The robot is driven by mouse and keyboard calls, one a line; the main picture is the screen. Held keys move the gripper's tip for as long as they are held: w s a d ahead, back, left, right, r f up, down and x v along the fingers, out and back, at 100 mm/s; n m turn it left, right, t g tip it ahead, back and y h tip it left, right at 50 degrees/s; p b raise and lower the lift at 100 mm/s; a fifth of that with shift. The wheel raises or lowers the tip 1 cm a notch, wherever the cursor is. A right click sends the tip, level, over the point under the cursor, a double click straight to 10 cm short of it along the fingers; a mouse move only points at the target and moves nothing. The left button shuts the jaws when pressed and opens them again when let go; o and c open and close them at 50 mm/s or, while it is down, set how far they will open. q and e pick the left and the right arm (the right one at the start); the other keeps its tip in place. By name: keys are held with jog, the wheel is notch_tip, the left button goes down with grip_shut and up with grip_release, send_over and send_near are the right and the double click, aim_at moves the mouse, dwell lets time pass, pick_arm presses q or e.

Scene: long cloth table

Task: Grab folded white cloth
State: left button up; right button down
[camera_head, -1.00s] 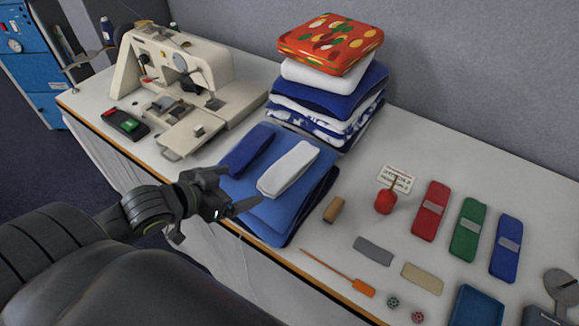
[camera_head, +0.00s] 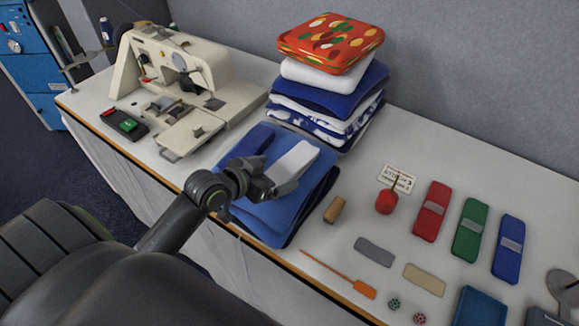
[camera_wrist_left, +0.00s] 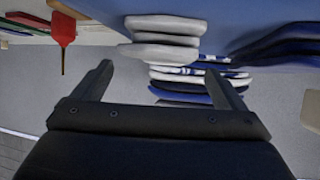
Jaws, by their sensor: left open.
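The folded white cloth (camera_head: 294,162) lies on a folded blue cloth (camera_head: 270,222) on the table, beside a narrow dark blue folded cloth (camera_head: 252,142). My left gripper (camera_head: 274,176) is over the near end of the white cloth and hides that end. In the left wrist view the white cloth (camera_wrist_left: 165,38) shows as stacked folds just beyond the two spread fingers (camera_wrist_left: 158,72), with nothing held between them. I cannot tell from the pictures whether a finger touches the cloth. My right gripper is not in view.
A tall stack of folded cloths (camera_head: 325,95) stands behind. A cream sewing machine (camera_head: 165,70) is at the left. A wooden piece (camera_head: 334,210), a red pincushion (camera_head: 386,202) and several coloured blocks lie at the right. The table's near edge runs below my arm.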

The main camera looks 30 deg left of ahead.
aim_at(285, 167)
pick_arm(q)
jog(key=shift+w+f, duration=0.1)
jog(key=shift+w, duration=0.5)
jog(key=p+x, duration=0.1)
jog(key=x, duration=0.3)
jog(key=shift+w+a, duration=0.1)
jog(key=c, duration=1.1)
jog(key=shift+c, duration=0.2)
